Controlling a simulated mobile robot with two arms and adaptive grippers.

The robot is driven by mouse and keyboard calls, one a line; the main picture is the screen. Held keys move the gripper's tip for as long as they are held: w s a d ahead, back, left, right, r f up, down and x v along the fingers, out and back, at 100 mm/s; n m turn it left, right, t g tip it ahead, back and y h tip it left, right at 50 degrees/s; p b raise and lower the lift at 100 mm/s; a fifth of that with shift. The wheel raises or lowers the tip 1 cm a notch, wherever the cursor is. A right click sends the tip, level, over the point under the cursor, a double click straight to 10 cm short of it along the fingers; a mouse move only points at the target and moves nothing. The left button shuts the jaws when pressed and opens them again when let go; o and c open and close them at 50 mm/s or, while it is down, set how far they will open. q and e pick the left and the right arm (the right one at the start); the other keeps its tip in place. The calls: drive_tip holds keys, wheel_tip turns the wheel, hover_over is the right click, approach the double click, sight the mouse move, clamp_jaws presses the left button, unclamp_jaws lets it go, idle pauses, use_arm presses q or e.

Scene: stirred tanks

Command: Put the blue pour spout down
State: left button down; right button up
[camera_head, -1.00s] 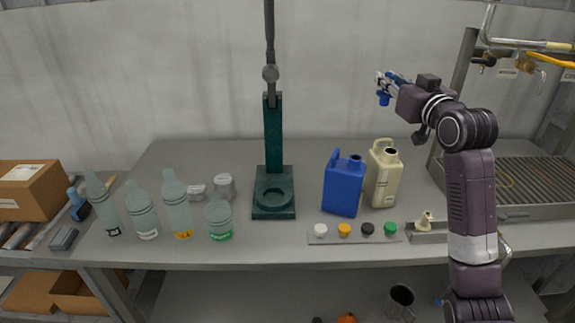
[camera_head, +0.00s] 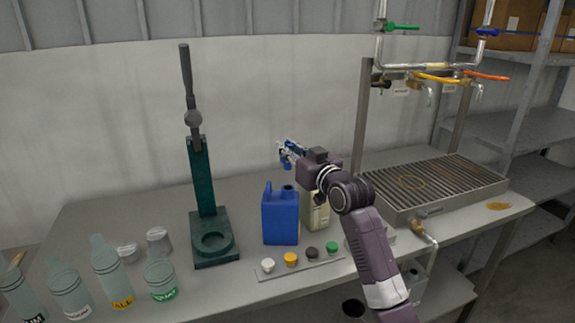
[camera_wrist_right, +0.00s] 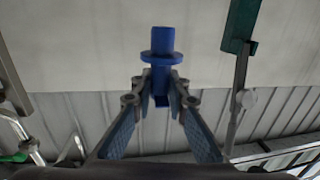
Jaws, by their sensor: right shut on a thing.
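My right gripper (camera_head: 287,154) is shut on the blue pour spout (camera_head: 285,164). It holds the spout in the air, above and behind the blue jug (camera_head: 281,217) in the head view. In the right wrist view, the spout (camera_wrist_right: 161,45) shows a round flange and a tube pointing up the picture, with its lower end between the fingertips (camera_wrist_right: 161,100). The spout is clear of the bench. The spout rack seen earlier beside the cap strip is mostly hidden by my right arm. My left gripper is not in view.
A cream jug (camera_head: 317,214) stands right of the blue jug. A strip with several caps (camera_head: 300,266) lies in front. A green press (camera_head: 205,200) and several bottles (camera_head: 112,275) stand left. A grated tray (camera_head: 435,187) with taps above is at right. The bench's back left is clear.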

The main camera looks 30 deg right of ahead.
sight(288, 168)
drive_tip(key=shift+f, duration=0.8)
wheel_tip(288, 168, down, 4)
drive_tip(key=shift+r, duration=0.2)
drive_tip(key=shift+f, duration=0.65)
drive_tip(key=o, duration=0.9)
drive_tip(key=shift+c, duration=0.2)
drive_tip(key=shift+r, duration=0.1)
